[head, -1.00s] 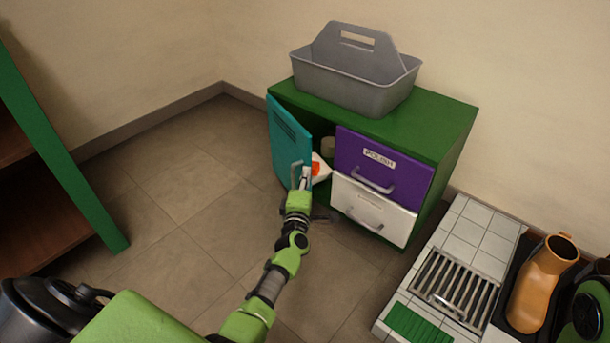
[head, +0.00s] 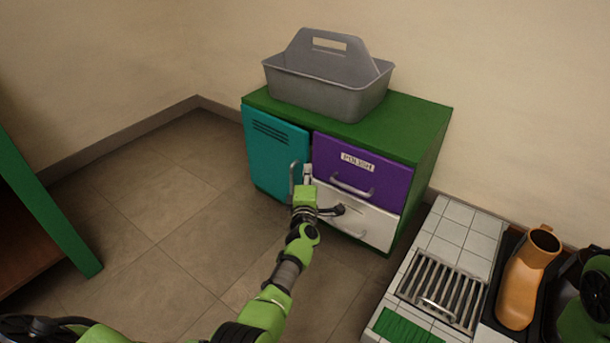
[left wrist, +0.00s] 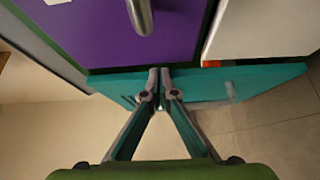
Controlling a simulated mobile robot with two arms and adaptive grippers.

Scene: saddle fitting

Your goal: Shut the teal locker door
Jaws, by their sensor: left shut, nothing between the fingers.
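The teal locker door (head: 272,155) is on the left of the green cabinet (head: 400,122). It sits close to the cabinet front, with a narrow dark gap along its drawer-side edge. Its grey handle (head: 294,178) is near that edge. My left gripper (head: 308,173) is shut and empty, in front of the door's handle-side edge. In the left wrist view its fingertips (left wrist: 159,76) overlap the teal door (left wrist: 255,82), seen at a steep slant. I cannot tell whether they touch it. A small orange-red bit (left wrist: 210,63) shows in the gap. My right gripper is out of view.
The purple drawer (head: 385,182) and white drawer (head: 375,222) are right of the door, behind my left wrist. A grey caddy (head: 325,90) stands on top. A tiled stand with a grate (head: 440,290) and an orange boot (head: 528,280) are at right. Floor at left is clear.

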